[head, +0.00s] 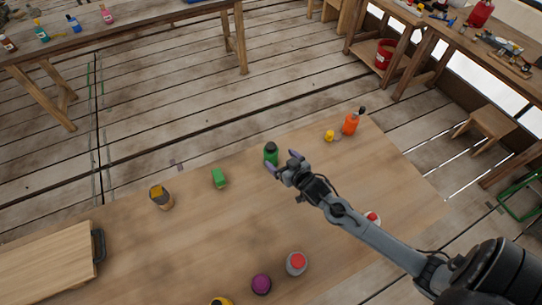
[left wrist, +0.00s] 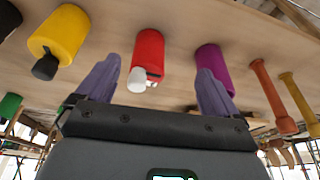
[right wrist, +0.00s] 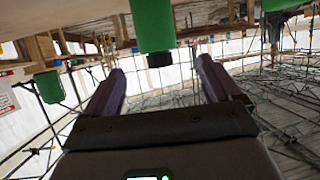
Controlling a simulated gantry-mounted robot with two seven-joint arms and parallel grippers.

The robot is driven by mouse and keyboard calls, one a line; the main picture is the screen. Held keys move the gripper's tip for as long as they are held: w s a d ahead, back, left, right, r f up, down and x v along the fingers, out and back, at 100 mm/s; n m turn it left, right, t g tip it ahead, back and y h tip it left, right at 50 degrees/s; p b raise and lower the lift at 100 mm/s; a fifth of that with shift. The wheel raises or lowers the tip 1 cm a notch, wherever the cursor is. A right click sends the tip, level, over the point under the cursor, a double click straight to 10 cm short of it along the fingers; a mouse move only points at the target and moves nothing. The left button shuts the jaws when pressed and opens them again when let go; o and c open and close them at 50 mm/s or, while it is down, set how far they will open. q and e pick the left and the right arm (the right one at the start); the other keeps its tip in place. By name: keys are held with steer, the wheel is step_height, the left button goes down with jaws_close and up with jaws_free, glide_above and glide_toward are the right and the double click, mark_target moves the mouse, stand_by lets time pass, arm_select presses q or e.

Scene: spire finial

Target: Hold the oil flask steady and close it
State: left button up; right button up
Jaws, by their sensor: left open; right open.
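A green bottle with a dark top (head: 271,153) stands on the wooden table and may be the oil flask; I cannot tell for sure. A smaller green piece (head: 219,178) is to its left. My right gripper (head: 283,161) is open and empty, its fingers just beside the green bottle. In the right wrist view a green body with a dark end (right wrist: 152,25) shows ahead of the open fingers, with another green thing (right wrist: 48,87) at left. My left gripper (left wrist: 159,68) is open and empty, outside the head view. A red bottle with a white end (left wrist: 148,52) is ahead of it.
The table also holds an orange bottle (head: 351,124), a small yellow piece (head: 329,136), a dark-and-yellow can (head: 161,198), a purple item (head: 261,284), a grey-and-red item (head: 296,264) and a wooden board (head: 45,270). The table's middle is clear.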

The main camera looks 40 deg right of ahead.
mark_target(273, 152)
steer(key=x, duration=0.5)
steer(key=shift+b, duration=0.3)
steer(key=shift+w, duration=0.15)
steer(key=shift+b+x, duration=0.4)
steer(key=shift+x, duration=2.2)
steer(key=shift+d+f, duration=0.15)
steer(key=c, duration=1.1)
